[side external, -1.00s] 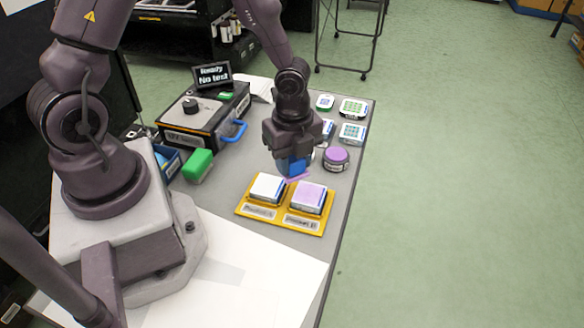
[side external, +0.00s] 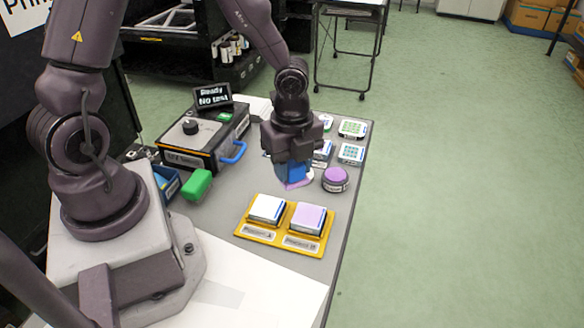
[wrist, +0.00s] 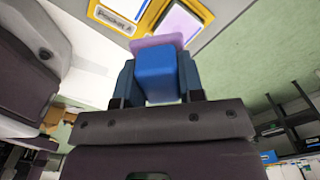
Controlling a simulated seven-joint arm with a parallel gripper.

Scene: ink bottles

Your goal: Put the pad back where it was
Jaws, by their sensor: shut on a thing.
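My gripper (side external: 295,172) is shut on a blue block-shaped grip with a thin purple pad (side external: 299,184) at its lower end. The pad is held in the air behind the yellow holder (side external: 244,232). In the wrist view the blue grip (wrist: 156,75) sits between both fingers, with the purple pad (wrist: 155,41) at its far end. The yellow holder carries a white-topped block (side external: 267,207) and a purple-topped block (side external: 308,217), each behind a label. A round purple-topped jar (side external: 335,179) stands right of my gripper. My gripper hides the table behind it.
A dark box with a blue handle (side external: 235,153) and a sign reading "Ready No test" (side external: 214,96) stand at the left. A green block (side external: 197,184) lies near it. Several small patterned tiles (side external: 352,128) lie at the back right. Grey table is clear left of the yellow holder.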

